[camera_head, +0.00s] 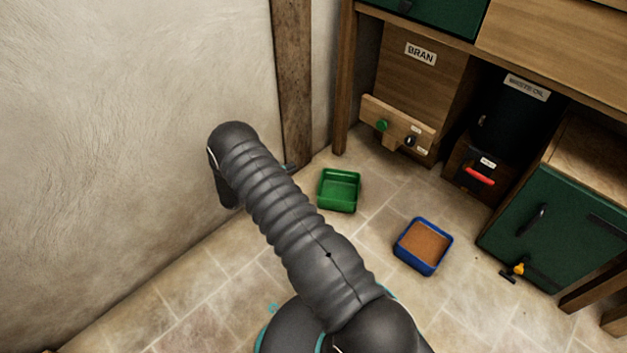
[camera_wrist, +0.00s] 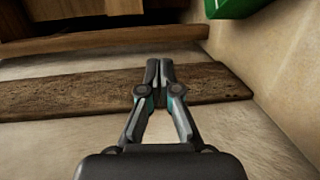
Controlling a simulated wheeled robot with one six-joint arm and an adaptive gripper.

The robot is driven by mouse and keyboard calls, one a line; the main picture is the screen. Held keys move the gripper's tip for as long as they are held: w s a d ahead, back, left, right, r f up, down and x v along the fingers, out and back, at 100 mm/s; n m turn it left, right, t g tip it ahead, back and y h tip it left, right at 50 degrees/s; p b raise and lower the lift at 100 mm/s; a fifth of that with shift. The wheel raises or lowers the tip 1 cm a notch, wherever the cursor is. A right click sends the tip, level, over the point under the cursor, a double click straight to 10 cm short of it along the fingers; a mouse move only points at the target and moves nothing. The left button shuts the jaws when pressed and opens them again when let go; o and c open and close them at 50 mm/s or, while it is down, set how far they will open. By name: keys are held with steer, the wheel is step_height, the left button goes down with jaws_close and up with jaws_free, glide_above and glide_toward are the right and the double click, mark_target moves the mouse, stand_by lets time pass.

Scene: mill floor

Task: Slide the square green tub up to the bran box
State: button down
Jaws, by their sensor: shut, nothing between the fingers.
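The square green tub (camera_head: 339,190) stands empty on the tiled floor in the head view. It is in front of the bran box (camera_head: 398,72), with bare floor between them. The bran box is wooden, labelled BRAN, and sits under the bench at its left end. My gripper (camera_wrist: 158,66) is shut with nothing between its fingers. In the head view my arm hides most of it; it is left of the tub, by the wall. In the wrist view a corner of the green tub (camera_wrist: 228,7) shows at the top right, apart from the fingertips.
A blue tub (camera_head: 423,246) with brown contents stands right of the green tub. A dark bin (camera_head: 512,110) and a green cabinet (camera_head: 555,225) are farther right. A wooden post (camera_head: 292,80) runs up the plaster wall. A small yellow-and-black item (camera_head: 516,270) is near the cabinet.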

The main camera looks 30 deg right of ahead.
steer(key=f+t, duration=0.1)
steer(key=f, duration=0.2)
steer(key=a+f+n+t, duration=0.1)
steer(key=f, duration=0.3)
steer(key=s+f+n+t, duration=0.1)
steer(key=f, duration=0.3)
steer(key=shift+a+t, duration=0.3)
steer(key=shift+a, duration=0.05)
steer(key=shift+d+f, duration=0.1)
steer(key=shift+f, duration=0.1)
steer(key=x, duration=0.9)
steer(key=shift+w+d+f+b, duration=0.1)
steer(key=shift+d+b, duration=0.05)
steer(key=shift+b, duration=0.25)
steer(key=shift+s+d, duration=1)
steer(key=shift+d, duration=0.1)
steer(key=shift+s+d+p, duration=0.3)
steer(key=shift+s, duration=0.1)
